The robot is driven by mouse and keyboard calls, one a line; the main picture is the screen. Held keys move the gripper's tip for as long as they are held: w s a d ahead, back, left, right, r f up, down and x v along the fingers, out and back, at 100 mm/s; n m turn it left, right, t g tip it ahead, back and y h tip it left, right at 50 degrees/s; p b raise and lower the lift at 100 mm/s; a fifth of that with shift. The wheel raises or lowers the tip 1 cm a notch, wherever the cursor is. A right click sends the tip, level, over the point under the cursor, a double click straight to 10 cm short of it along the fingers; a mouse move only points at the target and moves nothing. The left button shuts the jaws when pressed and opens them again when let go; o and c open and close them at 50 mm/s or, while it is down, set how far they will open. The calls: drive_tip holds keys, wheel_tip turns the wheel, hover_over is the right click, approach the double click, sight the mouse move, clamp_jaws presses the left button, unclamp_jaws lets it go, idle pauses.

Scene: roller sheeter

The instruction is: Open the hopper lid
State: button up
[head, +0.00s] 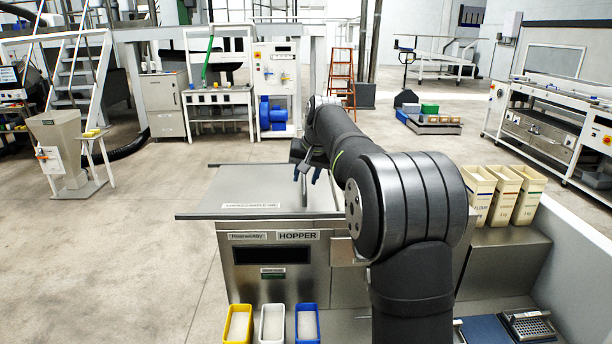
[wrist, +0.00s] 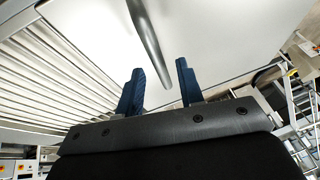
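The hopper (head: 270,275) is a steel box labelled HOPPER. Its lid (head: 235,190) lies flat on top, a broad pale metal sheet; it also fills much of the wrist view (wrist: 225,40). A grey bar handle (head: 304,188) rises from the lid's right part. In the wrist view the handle (wrist: 148,38) runs down from the top edge and ends between my two blue fingers. My gripper (head: 306,175) is open at the handle, with a gap on both sides in the wrist view (wrist: 159,67). My arm hides the lid's right end.
Yellow, white and blue bins (head: 272,323) stand in front of the hopper. Several cream containers (head: 503,195) stand on a steel surface at right. A ribbed slatted surface (wrist: 50,75) fills the left of the wrist view. The floor left of the hopper is clear.

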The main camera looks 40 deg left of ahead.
drive_tip(key=v, duration=1.7)
drive_tip(key=shift+d+r, duration=0.1)
drive_tip(key=x, duration=1.7)
drive_tip(key=shift+w+f, duration=0.1)
drive_tip(key=shift+f, duration=0.1)
drive_tip(key=v, duration=1.7)
drive_tip(key=shift+r, duration=0.25)
drive_tip(key=shift+f, duration=0.1)
